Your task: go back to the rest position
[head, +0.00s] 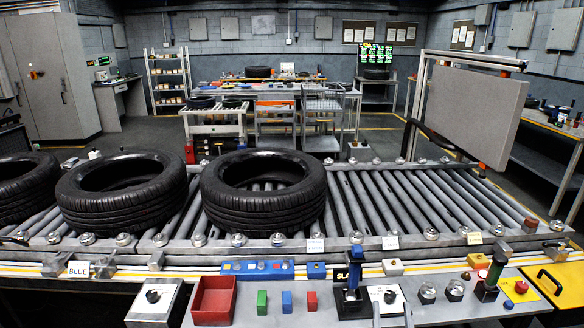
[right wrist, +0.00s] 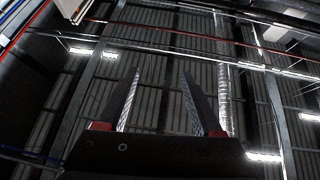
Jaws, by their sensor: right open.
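My right gripper (head: 392,308) shows only as fingertips at the bottom edge of the head view, in front of a white box with a black knob. In the right wrist view my right gripper (right wrist: 161,73) has its two ridged grey fingers apart, with nothing between them. It points up at the ceiling (right wrist: 150,50). My left gripper is in neither view.
A roller conveyor (head: 400,195) crosses ahead with black tyres (head: 262,190) on its left half. A control ledge before it holds a red bin (head: 214,300), coloured blocks, knobs and levers. A grey panel (head: 470,110) stands at the right.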

